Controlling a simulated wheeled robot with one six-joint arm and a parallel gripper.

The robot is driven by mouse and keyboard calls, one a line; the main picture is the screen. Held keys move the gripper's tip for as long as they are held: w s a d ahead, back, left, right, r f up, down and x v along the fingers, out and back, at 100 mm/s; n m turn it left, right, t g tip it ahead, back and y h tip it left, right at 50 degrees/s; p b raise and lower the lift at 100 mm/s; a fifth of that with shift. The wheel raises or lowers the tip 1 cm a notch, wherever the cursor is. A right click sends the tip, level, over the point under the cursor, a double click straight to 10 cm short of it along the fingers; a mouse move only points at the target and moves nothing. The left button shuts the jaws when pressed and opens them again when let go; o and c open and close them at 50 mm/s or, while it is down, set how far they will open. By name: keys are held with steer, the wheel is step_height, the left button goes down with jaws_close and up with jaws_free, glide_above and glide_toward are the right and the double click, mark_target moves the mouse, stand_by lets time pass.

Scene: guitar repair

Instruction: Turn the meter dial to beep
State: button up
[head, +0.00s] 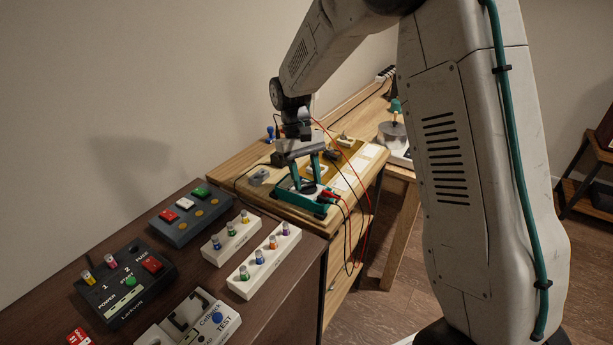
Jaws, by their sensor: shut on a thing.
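The meter (318,209), a teal-edged unit, lies on the wooden bench in the middle of the head view. Red and black leads run from its right side. My gripper (309,183) points down over the meter, with its two teal fingers at the meter's face. It is shut on what appears to be the dial. The dial is small and dark between the fingers, and its pointer and markings cannot be read from here.
A dark bench in front holds a black box with POWER and FUSE labels (125,285), a grey button box (187,215), white racks of coloured pieces (262,262) and a white tester (190,322). Red and black cables hang over the bench edge.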

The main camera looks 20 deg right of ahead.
steer(key=shift+n, duration=0.7)
steer(key=shift+h, duration=0.3)
steer(key=o, duration=0.7)
steer(key=v, duration=0.7)
steer(key=shift+r, duration=0.45)
steer(key=shift+a, duration=0.1)
